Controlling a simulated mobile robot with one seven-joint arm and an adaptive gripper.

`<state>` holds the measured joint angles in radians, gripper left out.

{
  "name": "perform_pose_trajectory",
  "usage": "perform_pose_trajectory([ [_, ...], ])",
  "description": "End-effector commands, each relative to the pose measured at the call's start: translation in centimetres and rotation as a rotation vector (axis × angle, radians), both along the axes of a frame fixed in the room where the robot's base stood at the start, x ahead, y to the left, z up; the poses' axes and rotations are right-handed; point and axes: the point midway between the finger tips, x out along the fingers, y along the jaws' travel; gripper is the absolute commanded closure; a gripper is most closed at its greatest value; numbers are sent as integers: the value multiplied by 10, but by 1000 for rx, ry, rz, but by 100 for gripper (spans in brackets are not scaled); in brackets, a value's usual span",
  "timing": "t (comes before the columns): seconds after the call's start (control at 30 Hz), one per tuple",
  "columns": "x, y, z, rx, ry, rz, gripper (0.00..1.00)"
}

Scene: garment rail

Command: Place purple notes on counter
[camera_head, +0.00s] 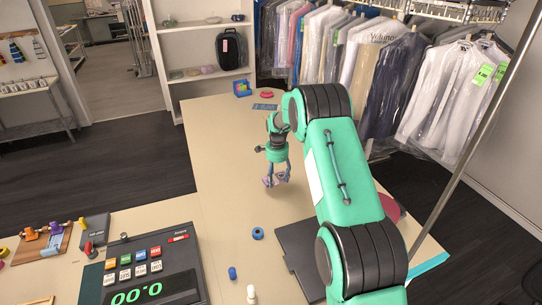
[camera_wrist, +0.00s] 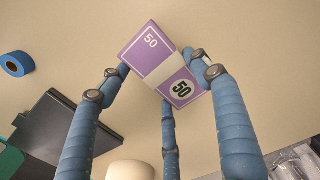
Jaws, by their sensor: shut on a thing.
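The purple notes (camera_wrist: 147,45) are a purple bundle with a white band and the number 50, seen in the wrist view. My gripper (camera_wrist: 165,75) has blue jointed fingers closed around the bundle from several sides. In the head view my gripper (camera_head: 276,180) is low over the beige counter (camera_head: 220,150), and a bit of the purple notes (camera_head: 268,181) shows at its fingertips. Whether the notes touch the counter cannot be told.
A blue tape roll (camera_head: 258,233), a blue cylinder (camera_head: 232,272) and a white bottle (camera_head: 251,293) stand nearer. A dark flat plate (camera_head: 298,255) lies to the right. The cash register (camera_head: 150,265) is at front left. The counter around my gripper is clear.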

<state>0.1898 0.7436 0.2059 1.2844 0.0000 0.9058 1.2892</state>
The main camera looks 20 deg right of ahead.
Motion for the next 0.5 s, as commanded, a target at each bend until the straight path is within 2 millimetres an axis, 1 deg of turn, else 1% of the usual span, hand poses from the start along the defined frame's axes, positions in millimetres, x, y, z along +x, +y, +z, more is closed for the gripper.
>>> perform_pose_trajectory([
  [0.03, 3, -5, -1, 0, 1, -30, 63],
  [0.13, 6, -10, -2, 0, 0, -72, 63],
  [0.5, 8, -12, -4, 0, 1, -93, 63],
])
